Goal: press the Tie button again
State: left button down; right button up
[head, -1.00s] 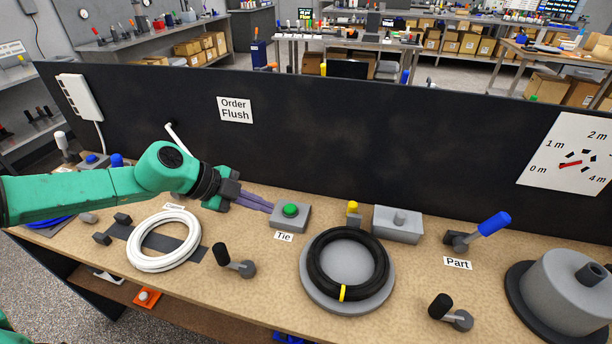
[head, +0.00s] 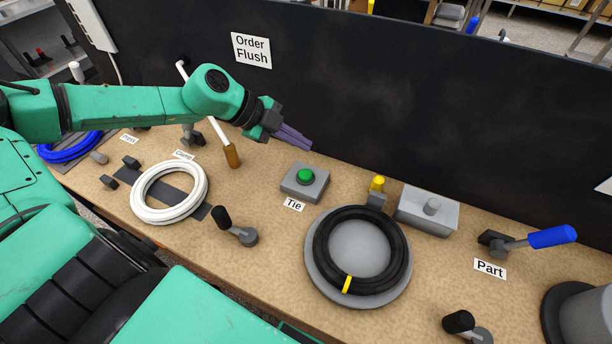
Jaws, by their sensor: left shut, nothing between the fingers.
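The Tie button is a green round button (head: 305,176) on a grey box (head: 313,190), behind its "Tie" label (head: 293,204). My left gripper (head: 308,146) is shut and empty. In the picture it shows just above and behind the green button, apart from it. A black tubing coil (head: 325,275) with one yellow tie (head: 347,284) lies on a round grey plate (head: 404,290) to the right of the button box. My right gripper is not in view.
A white coil (head: 140,205) lies at the left. A black-knobbed lever (head: 222,216) stands in front of the button. A yellow-topped post (head: 377,184), a grey box (head: 443,217) and a blue-handled lever (head: 550,237) stand to the right. A dark panel (head: 400,120) closes the back.

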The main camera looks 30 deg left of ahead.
aim_at(300, 173)
pick_arm(q)
notch_tip(300, 173, down, 6)
jog(key=b, duration=0.4)
jog(key=shift+f+b, duration=0.25)
jog(key=shift+b, duration=0.1)
jog(key=shift+s, duration=0.1)
dwell(1.3)
jog(key=shift+f, duration=0.35)
jog(key=shift+f+b, duration=0.55)
jog(key=shift+b, duration=0.1)
dwell(0.4)
jog(key=shift+r, duration=0.1)
jog(key=shift+r+p, duration=0.9)
